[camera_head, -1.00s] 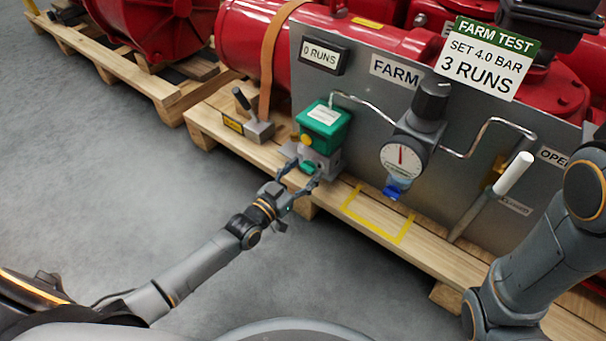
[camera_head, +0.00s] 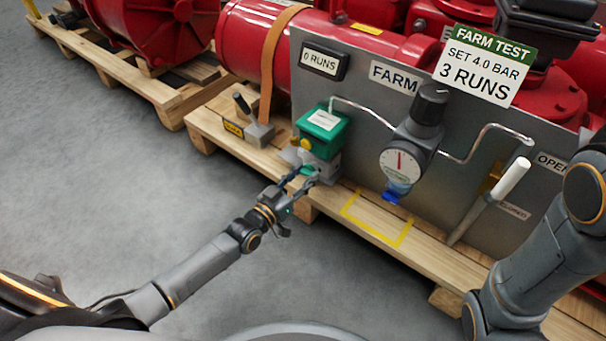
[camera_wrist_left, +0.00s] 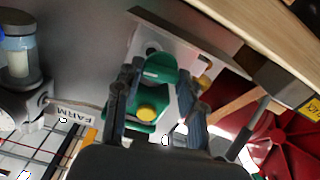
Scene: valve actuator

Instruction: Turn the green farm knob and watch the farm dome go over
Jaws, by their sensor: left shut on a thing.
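The green farm knob (camera_head: 307,170) sits low on the front of a grey block under a green box (camera_head: 322,128) with a yellow button. My left gripper (camera_head: 303,184) is shut on the knob, one finger on each side. In the left wrist view the green knob (camera_wrist_left: 160,66) shows between the two fingers (camera_wrist_left: 158,100), with the yellow button below it. The fingers partly hide the knob in the head view. The red farm actuator (camera_head: 385,50) stands behind the grey panel; no dome can be made out. My right gripper is out of view.
The panel (camera_head: 350,85) carries a "0 RUNS" counter (camera_head: 321,61), a gauge (camera_head: 400,166) and a white-handled lever (camera_head: 513,178). A small lever block (camera_head: 257,132) stands left of the green box. The pallet's yellow-marked square (camera_head: 378,222) is empty. My right arm is at the right.

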